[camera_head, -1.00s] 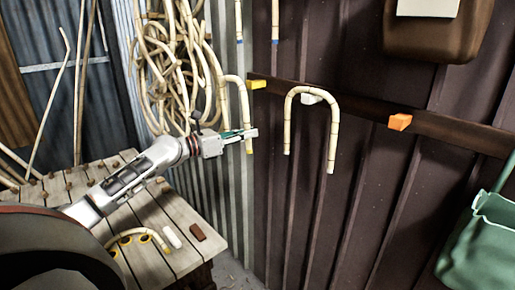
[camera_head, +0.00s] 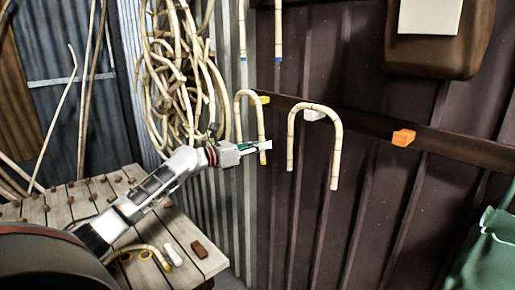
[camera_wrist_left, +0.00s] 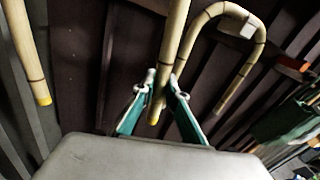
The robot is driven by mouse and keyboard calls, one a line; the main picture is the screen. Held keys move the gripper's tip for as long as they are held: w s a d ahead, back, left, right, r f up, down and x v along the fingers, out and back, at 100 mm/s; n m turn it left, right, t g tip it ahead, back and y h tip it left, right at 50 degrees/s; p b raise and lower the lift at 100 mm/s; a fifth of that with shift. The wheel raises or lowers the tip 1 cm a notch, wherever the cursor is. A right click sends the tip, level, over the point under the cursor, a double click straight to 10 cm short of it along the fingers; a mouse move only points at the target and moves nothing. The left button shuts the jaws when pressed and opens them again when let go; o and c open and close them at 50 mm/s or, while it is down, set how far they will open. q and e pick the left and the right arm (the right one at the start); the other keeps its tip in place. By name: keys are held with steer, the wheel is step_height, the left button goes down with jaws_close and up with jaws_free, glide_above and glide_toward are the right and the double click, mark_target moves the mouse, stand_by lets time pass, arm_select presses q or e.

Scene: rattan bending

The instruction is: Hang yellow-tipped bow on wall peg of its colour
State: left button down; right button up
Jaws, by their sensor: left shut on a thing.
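The yellow-tipped bow (camera_head: 248,94) is a cane arch, held upright, open end down. My left gripper (camera_head: 262,146) is shut on its right leg near the lower end. In the left wrist view the fingers (camera_wrist_left: 162,88) close around that leg (camera_wrist_left: 172,45) just above its yellow tip; the other leg (camera_wrist_left: 30,60), also yellow-tipped, hangs free at left. The yellow peg (camera_head: 264,99) sticks out from the dark wall rail, beside the right leg just below the arch. The leg overlaps the peg's left side; I cannot tell whether they touch. My right gripper is out of view.
Another bow (camera_head: 336,150) hangs on a white peg (camera_head: 314,115) close to the right. An orange peg (camera_head: 404,138) is bare. Blue-tipped legs (camera_head: 278,45) hang above. A cane coil (camera_head: 180,80) hangs behind left, above the bench (camera_head: 205,262).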

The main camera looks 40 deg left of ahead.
arm_select(q)
steer(key=w, duration=0.3)
steer(key=w+d+f+b, duration=0.1)
steer(key=w, duration=0.1)
steer(key=shift+w+f, duration=0.1)
steer(key=shift+w, duration=0.2)
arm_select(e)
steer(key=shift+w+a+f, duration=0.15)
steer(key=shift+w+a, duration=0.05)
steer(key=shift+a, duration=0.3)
arm_select(q)
steer(key=c, duration=2.2)
jaws_free()
steer(key=shift+o, duration=1.2)
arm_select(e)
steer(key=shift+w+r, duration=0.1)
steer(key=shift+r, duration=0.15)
arm_select(q)
steer(key=shift+s, duration=0.1)
steer(key=v, duration=1.2)
